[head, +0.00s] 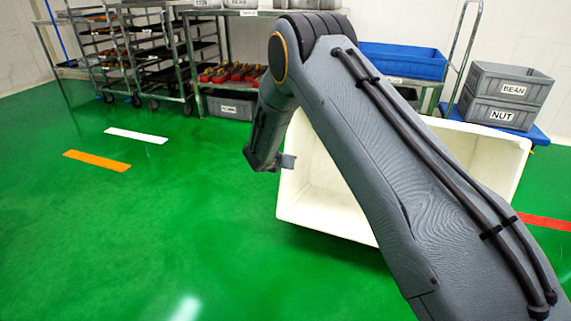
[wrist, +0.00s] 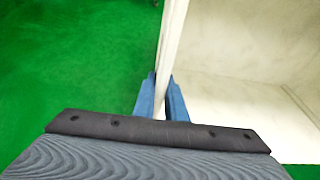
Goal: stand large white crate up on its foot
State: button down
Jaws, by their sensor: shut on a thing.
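The large white crate (head: 318,198) is on the green floor in the head view, its open side facing me and its hollow inside showing. My arm hides much of its middle and top. My gripper (head: 286,161) is at the crate's left wall. In the wrist view my gripper (wrist: 164,98) has its blue fingers on either side of the thin wall edge (wrist: 172,40) and is shut on it. The crate's pale inside (wrist: 245,60) lies to the right of the fingers.
Behind stand a rack with trays (head: 150,50), a shelf with a blue bin (head: 402,60), and a blue trolley with grey BEAN (head: 510,88) and NUT (head: 497,114) crates close behind the white crate. The green floor (head: 150,230) at left is clear.

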aim_at(298, 132)
jog(key=shift+g+y, duration=0.3)
jog(key=shift+g, duration=0.5)
jog(key=shift+w+d+r+p, duration=0.35)
jog(key=shift+w+r+p, duration=0.25)
jog(key=shift+w, duration=0.2)
jog(key=shift+w+d+r+p, duration=0.45)
jog(key=shift+w+r, duration=0.2)
jog(key=shift+w, duration=0.1)
jog(key=shift+w+d+r+p, duration=0.3)
jog(key=shift+w+r+p, duration=0.3)
jog(key=shift+w, duration=0.35)
jog(key=shift+w+d+r, duration=0.35)
jog(key=shift+w+r, duration=0.15)
jog(key=shift+w, duration=0.2)
jog(key=shift+g+y, duration=0.3)
jog(key=shift+g, duration=0.4)
jog(key=shift+w+d+r+b, duration=0.25)
jog(key=shift+w+r+b, duration=0.1)
jog(key=shift+w, duration=0.3)
jog(key=shift+w+d+r+b, duration=0.2)
jog(key=shift+w+d+b, duration=0.15)
jog(key=shift+w, duration=0.25)
jog(key=shift+w+d+r+b, duration=0.2)
jog(key=shift+w+r+b, duration=0.15)
jog(key=shift+w, duration=0.3)
jog(key=shift+w+d+r+b, duration=0.1)
jog(key=shift+w+r+b, duration=0.15)
jog(key=shift+b, duration=0.1)
